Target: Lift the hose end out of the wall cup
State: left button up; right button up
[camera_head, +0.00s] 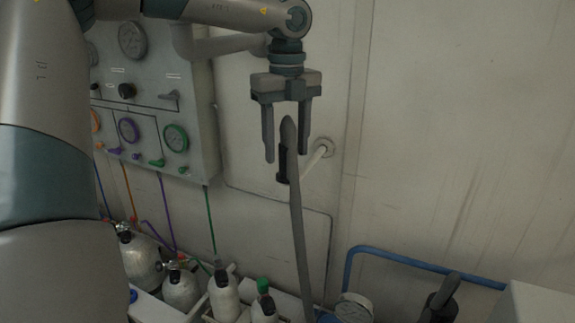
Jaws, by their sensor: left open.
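The grey hose end (289,133) points upward against the wall panel, with its hose (299,230) hanging down below it. A small black wall cup (282,164) sits beside and around the hose just under its rounded tip, next to a pale stub on a round wall flange. My left gripper (286,156) points down with its two fingers apart, one on each side of the hose end in the picture. Whether the fingers touch the hose cannot be told. My right gripper is not in view.
A gauge panel (150,60) with dials and coloured lines is on the wall at the left. Several grey cylinders (181,290) stand below it. A blue rail (420,263), a gauge (354,307) and a white box (540,303) are at lower right. The right wall is bare.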

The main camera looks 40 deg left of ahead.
aim_at(287, 160)
pick_arm(q)
jog(key=f, duration=0.1)
jog(key=f+p, duration=0.1)
jog(key=f, duration=0.1)
jog(key=shift+w+a+p, duration=0.15)
jog(key=shift+w+p, duration=0.1)
jog(key=shift+p, duration=0.05)
jog(key=shift+f, duration=0.45)
jog(key=c, duration=1.2)
